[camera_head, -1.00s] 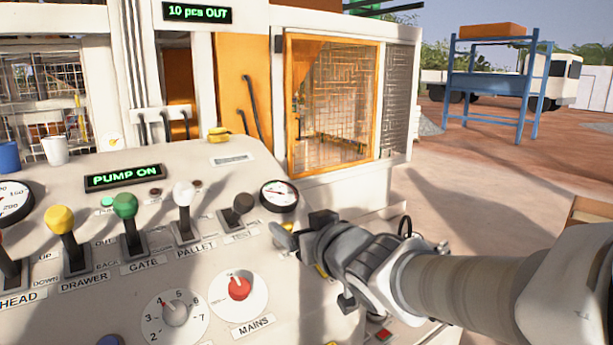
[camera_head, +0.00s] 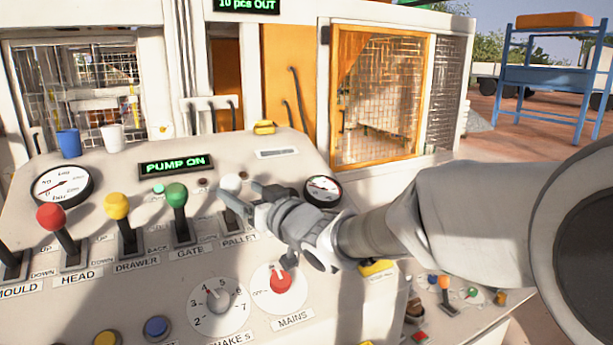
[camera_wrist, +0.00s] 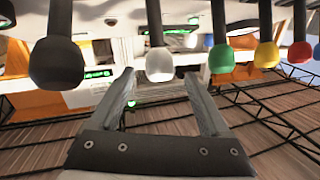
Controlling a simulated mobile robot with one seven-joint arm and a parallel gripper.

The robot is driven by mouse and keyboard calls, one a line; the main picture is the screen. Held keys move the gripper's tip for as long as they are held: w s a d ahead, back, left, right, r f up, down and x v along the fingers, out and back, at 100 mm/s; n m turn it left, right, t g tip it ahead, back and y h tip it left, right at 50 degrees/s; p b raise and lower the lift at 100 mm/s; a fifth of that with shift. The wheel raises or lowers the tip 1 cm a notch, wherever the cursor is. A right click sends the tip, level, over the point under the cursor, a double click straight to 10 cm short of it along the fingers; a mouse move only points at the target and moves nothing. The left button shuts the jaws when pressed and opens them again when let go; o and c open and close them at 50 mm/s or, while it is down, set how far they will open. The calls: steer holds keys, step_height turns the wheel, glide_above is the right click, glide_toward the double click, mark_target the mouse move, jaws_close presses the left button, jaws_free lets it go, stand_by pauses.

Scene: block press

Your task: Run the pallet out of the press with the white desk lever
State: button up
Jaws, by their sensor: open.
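The white-knobbed lever (camera_head: 232,183) stands on the desk above the PALLET label (camera_head: 240,240), right of the green lever. My gripper (camera_head: 242,197) is open at this lever, its fingers partly covering the shaft. In the wrist view, the white knob (camera_wrist: 159,64) lies between and just beyond the two open fingertips (camera_wrist: 160,78). I cannot tell whether either finger touches it. The press stands behind the desk, and its display (camera_head: 247,5) reads 10 pcs OUT. The pallet itself cannot be made out.
The green lever (camera_head: 176,196) stands close on the left, with yellow (camera_head: 116,207) and red (camera_head: 51,218) levers beyond. The pump display (camera_head: 176,164) reads PUMP ON. The MAINS switch (camera_head: 281,283) lies below my gripper.

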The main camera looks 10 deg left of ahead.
mark_target(224, 181)
steer(key=p+x, duration=0.1)
steer(key=x, duration=0.7)
steer(key=shift+c, duration=0.2)
jaws_close()
